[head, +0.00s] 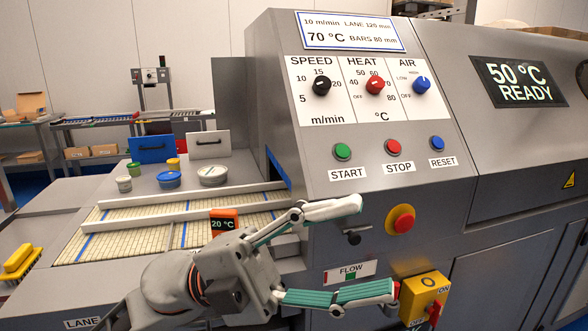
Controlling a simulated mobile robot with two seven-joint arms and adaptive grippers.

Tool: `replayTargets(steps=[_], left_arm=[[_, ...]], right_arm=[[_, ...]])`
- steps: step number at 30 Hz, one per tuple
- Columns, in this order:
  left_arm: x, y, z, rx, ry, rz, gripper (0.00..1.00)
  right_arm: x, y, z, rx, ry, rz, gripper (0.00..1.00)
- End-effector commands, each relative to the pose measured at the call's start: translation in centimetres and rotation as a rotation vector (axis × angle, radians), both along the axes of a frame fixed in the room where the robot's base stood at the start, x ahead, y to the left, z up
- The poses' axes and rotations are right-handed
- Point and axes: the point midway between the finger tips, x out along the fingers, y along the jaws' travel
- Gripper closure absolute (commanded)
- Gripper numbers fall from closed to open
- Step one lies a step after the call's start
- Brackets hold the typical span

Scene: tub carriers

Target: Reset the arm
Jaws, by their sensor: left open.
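My left arm (185,285) reaches in from the lower left. My left gripper (378,246) is open and empty, its two fingers spread in front of the grey machine's control face. The upper finger points right, below the START button (342,151). The lower finger ends close to the yellow switch box with a red handle (425,297); I cannot tell whether they touch. The red emergency stop button (400,219) is just right of the fingers. My right gripper does not show.
The panel has SPEED (321,85), HEAT (375,85) and AIR (421,85) knobs. A STOP button (393,147) and a RESET button (437,142) sit below. The conveyor (120,230) at left has rails and an orange 20 °C gauge (224,220). Tubs (212,175) stand behind it.

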Motion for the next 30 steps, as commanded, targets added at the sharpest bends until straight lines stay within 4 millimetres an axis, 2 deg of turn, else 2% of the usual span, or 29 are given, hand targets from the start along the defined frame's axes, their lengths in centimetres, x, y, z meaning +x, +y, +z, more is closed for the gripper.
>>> replayTargets(steps=[1,5,8,11,12,14,16,19,23,26,30], left_arm=[[1.7,0.6,-0.3,-0.052,0.084,0.047,0.42],[6.5,2.7,-2.3,-0.162,0.284,0.187,0.42],[10.0,4.7,-5.3,-0.222,0.444,0.307,0.42],[13.1,7.0,-9.5,-0.263,0.608,0.434,0.42],[14.1,8.1,-11.6,-0.272,0.674,0.488,0.42],[15.4,9.6,-15.0,-0.281,0.776,0.567,0.42],[16.3,11.5,-19.4,-0.279,0.893,0.659,0.42],[16.5,13.9,-25.3,-0.263,1.039,0.774,0.42],[15.3,16.6,-32.7,-0.222,1.209,0.904,0.42],[13.3,18.7,-38.6,-0.176,1.341,1.001,0.42],[8.7,21.6,-46.5,-0.091,1.526,1.126,0.42]], right_arm=[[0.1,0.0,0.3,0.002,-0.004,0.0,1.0],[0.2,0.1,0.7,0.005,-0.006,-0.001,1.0],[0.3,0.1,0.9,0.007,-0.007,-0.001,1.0],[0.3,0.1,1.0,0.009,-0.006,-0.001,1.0],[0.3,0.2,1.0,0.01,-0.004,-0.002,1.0],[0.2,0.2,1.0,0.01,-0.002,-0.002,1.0],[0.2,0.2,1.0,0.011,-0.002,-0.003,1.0],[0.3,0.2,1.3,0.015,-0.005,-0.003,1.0],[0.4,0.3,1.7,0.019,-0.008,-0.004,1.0],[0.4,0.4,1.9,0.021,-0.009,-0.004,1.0],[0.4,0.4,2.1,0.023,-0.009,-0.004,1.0]])
